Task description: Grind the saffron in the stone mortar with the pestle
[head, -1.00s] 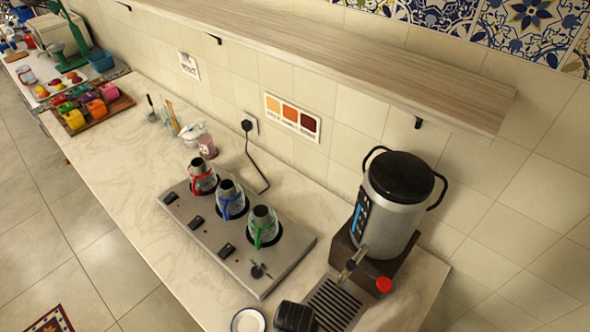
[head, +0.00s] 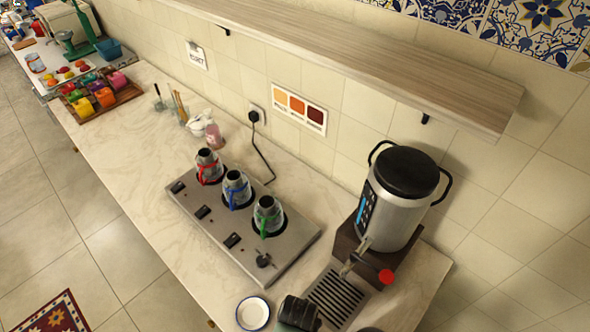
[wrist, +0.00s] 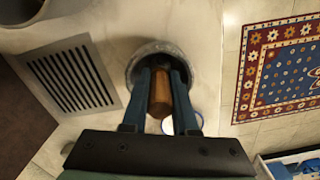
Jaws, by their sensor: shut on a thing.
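The grey stone mortar (wrist: 137,64) shows as a round rim in the wrist view, with a dark inside. My gripper (wrist: 160,76) is shut on the brown wooden pestle (wrist: 160,94), with one finger on each side of it. The pestle and fingertips are over the mortar's opening; how deep the pestle's lower end reaches is hidden. I see no saffron; the mortar's bottom is dark and blocked by the fingers. In the head view, a dark shape at the bottom edge, between the saucer and drip tray, seems to be my gripper.
A blue-rimmed white saucer (head: 253,313) sits beside the mortar. The slotted drip tray (head: 338,296) and the samovar (head: 392,205) stand on the other side. A warmer (head: 218,240) with three small pots is further left. Bare counter (head: 130,130) lies beyond it.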

